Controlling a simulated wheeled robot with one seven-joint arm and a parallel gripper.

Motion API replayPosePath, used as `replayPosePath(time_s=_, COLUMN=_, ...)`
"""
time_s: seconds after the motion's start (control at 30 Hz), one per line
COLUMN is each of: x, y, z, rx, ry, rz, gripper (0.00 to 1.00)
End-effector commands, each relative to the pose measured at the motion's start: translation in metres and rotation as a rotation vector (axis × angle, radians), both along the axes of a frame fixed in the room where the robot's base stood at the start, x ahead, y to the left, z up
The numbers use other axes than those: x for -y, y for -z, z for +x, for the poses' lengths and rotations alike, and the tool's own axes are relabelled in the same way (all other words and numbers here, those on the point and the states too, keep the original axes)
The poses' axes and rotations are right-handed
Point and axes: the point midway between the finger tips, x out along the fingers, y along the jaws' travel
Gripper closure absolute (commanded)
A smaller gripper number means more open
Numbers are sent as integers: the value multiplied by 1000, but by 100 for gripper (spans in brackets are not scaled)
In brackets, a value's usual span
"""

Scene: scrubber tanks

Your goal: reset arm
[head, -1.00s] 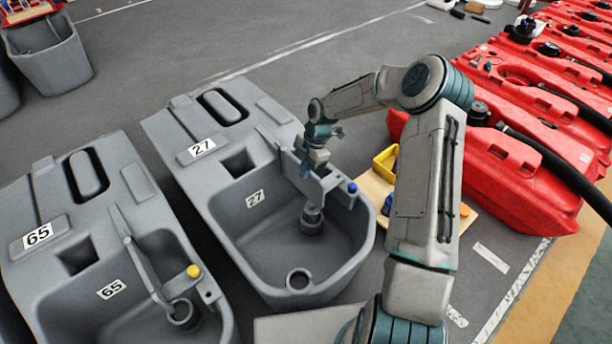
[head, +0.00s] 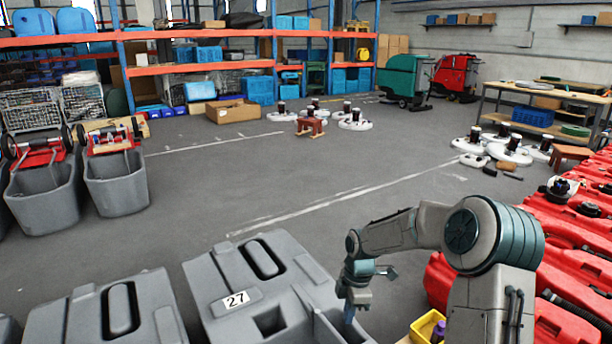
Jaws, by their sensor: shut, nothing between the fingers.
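My arm rises from the lower right and bends down to the left. My gripper (head: 350,312) points down over the right side of the grey tank labelled 27 (head: 222,276). It is shut with nothing in it. A blue part shows at its lower end, close to the bottom edge of the view. The tank's basin is mostly cut off below the picture, so what lies under the gripper is hidden.
Another grey tank (head: 70,318) stands to the left. Red tanks (head: 575,255) line the right side, with a yellow bin (head: 424,326) beside my arm. Two grey bins (head: 116,185) stand at the far left. The floor (head: 300,185) ahead is mostly clear before the shelves (head: 200,70).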

Motion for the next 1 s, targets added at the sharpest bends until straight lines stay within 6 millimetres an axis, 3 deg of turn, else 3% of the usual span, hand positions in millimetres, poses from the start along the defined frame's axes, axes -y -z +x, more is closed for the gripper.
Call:
replayPosePath(time_s=0.03, x=1, y=-28, z=-8, rx=7, ry=51, rz=-35, gripper=100)
replayPosePath(time_s=0.5, x=20, y=-184, z=-93, rx=96, ry=647, rz=-216, gripper=100)
replayPosePath(time_s=0.8, x=30, y=-269, z=-158, rx=171, ry=1071, rz=-204, gripper=100)
replayPosePath(time_s=1.0, x=35, y=-315, z=-203, rx=198, ry=1358, rz=-134, gripper=100)
